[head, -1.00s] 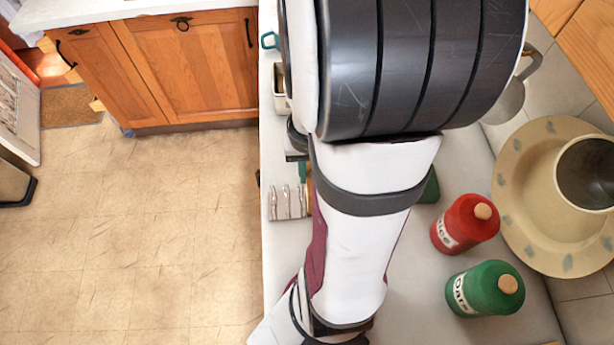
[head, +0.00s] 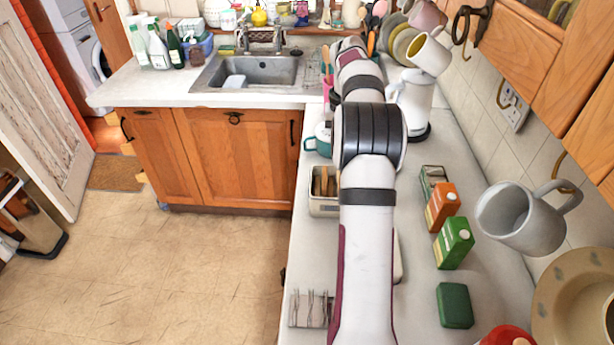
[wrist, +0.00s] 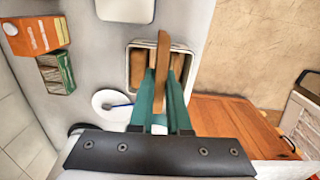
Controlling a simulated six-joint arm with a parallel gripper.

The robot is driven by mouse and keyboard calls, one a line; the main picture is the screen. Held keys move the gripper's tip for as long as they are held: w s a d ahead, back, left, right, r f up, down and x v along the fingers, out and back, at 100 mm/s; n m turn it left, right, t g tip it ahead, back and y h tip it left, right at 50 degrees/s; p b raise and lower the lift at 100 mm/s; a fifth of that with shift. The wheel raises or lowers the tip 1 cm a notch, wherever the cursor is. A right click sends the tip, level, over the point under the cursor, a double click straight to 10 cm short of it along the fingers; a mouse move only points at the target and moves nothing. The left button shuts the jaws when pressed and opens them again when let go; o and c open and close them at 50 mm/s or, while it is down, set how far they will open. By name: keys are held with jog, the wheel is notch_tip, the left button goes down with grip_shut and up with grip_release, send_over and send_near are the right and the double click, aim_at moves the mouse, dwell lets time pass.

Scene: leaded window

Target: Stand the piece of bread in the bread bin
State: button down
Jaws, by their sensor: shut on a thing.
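In the wrist view, my gripper (wrist: 158,98) has teal fingers shut on a brown piece of bread (wrist: 163,52), seen nearly edge-on. The bread overlaps the bread bin (wrist: 131,48), a pale open box; I cannot tell whether its lower end is above the rim or inside. Brown slices show in the bin on both sides of the held piece. In the head view, the bin (head: 323,210) stands at the counter's left edge beside my arm, with brown slices in it.
Orange (head: 442,205) and green (head: 455,243) cartons and a dark green block (head: 455,305) are to the right. A wire rack (head: 310,308) lies nearer. A grey mug (head: 530,215) hangs at right.

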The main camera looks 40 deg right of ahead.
jog(key=w+d+f, duration=0.1)
jog(key=f, duration=0.3)
jog(key=w+d+f, duration=0.1)
jog(key=f, duration=0.3)
jog(key=w+d+f, duration=0.2)
jog(key=f, duration=0.2)
jog(key=shift+f, duration=0.35)
jog(key=shift+f, duration=0.15)
jog(key=c, duration=1.2)
grip_release()
jog(key=shift+o, duration=0.2)
